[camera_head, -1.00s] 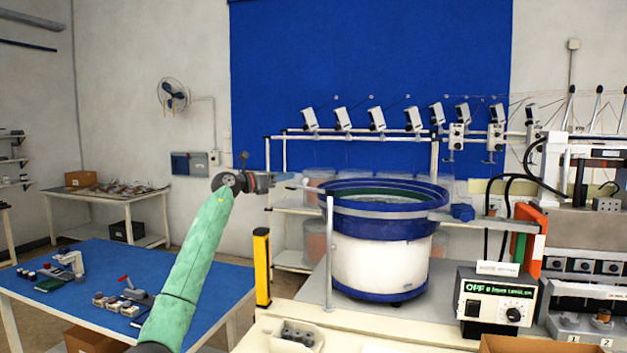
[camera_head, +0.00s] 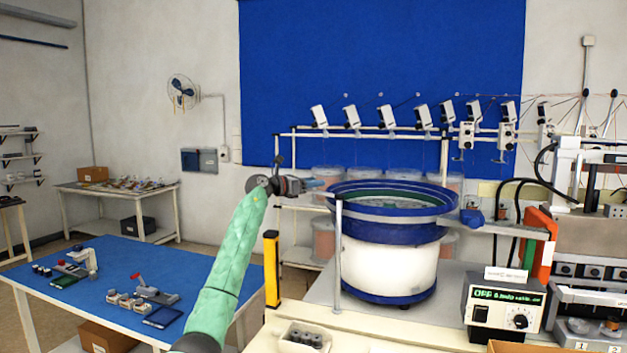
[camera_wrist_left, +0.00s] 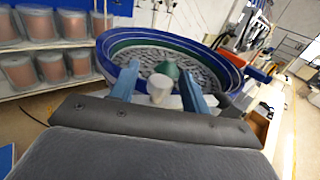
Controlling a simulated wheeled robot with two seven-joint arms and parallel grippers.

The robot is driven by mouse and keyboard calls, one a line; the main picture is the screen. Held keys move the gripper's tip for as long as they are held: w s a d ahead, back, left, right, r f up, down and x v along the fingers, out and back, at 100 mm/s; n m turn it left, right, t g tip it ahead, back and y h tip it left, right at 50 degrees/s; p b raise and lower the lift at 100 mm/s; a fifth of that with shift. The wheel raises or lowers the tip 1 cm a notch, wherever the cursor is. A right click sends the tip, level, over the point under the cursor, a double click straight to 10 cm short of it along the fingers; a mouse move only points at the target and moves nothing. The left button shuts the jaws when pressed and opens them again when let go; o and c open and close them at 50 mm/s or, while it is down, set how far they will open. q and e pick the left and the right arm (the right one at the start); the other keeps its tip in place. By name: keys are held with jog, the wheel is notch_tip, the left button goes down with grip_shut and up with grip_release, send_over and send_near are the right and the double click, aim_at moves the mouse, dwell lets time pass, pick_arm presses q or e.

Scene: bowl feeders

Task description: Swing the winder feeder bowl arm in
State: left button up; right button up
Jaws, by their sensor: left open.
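The feeder bowl (camera_head: 392,232) is blue-rimmed, with a green inner wall and a white drum. I cannot tell which part is the swinging arm. My left gripper (camera_head: 319,184) is open, left of the bowl rim. In the wrist view a pale round-topped piece (camera_wrist_left: 160,88) shows between its blue fingers (camera_wrist_left: 158,72); contact is unclear.
A control box (camera_head: 505,303) and a small tray of grey cylinders (camera_head: 285,343) sit on the bench. A yellow-and-black post (camera_head: 271,270) stands left of the bowl. A blue-topped table (camera_head: 120,262) lies left. Copper spools (camera_wrist_left: 73,25) stand on shelves behind.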

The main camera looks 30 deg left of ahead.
pick_arm(q)
jog(key=shift+w+d, duration=0.2)
jog(key=shift+w, duration=0.05)
pick_arm(e)
jog(key=shift+s+d+f, duration=0.1)
jog(key=shift+f, duration=0.2)
pick_arm(q)
grip_shut()
pick_arm(e)
jog(key=shift+d, duration=0.1)
